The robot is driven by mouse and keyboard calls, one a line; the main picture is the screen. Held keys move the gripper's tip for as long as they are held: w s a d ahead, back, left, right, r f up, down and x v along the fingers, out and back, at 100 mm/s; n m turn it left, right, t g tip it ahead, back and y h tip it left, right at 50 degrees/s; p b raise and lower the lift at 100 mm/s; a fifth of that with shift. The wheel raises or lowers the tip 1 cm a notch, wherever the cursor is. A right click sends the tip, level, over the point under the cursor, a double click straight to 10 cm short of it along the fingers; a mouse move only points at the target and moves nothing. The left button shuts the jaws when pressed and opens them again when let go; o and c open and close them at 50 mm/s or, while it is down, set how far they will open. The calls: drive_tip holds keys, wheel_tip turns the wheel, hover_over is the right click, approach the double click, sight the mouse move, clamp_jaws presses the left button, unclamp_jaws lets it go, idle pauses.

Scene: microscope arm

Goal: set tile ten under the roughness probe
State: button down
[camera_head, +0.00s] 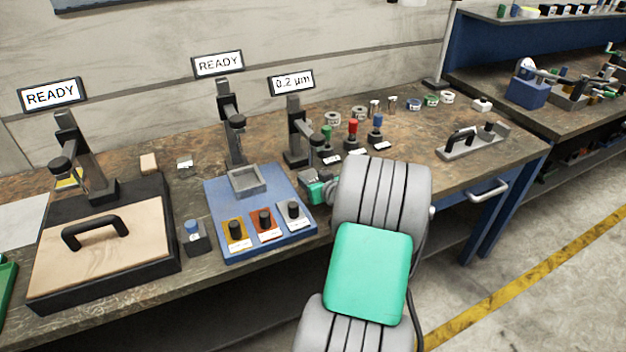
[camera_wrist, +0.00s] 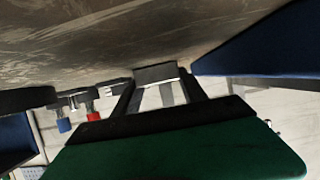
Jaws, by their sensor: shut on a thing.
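The stand under the "0.2 µm" display (camera_head: 292,82), which looks like the roughness probe (camera_head: 295,130), stands at the back of the bench, right of the blue base. My gripper (camera_head: 312,180) is low over the bench in front of this stand, partly hidden by my arm. In the wrist view my gripper (camera_wrist: 160,88) is shut on a small dark grey block with a pale edge, likely the tile (camera_wrist: 155,73). No number on it can be read. The wrist view does not show the probe tip clearly, and I cannot tell whether the block touches the bench.
The blue base (camera_head: 222,215) with a grey square holder (camera_head: 247,178) and several knobs is left of my gripper. Green, red (camera_head: 353,130) and blue (camera_head: 377,124) knobbed pieces stand right of the probe. A handled grey block (camera_head: 472,141) lies farther right.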

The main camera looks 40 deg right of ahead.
drive_tip(key=c, duration=0.6)
unclamp_jaws()
drive_tip(key=shift+r+p, duration=0.25)
drive_tip(key=shift+p, duration=0.15)
drive_tip(key=shift+r+p, duration=0.65)
drive_tip(key=shift+p, duration=0.1)
drive_tip(key=v, duration=0.8)
drive_tip(key=b+v, duration=0.1)
drive_tip(key=v, duration=0.2)
drive_tip(key=shift+s+a+f, duration=0.15)
drive_tip(key=shift+s, duration=0.3)
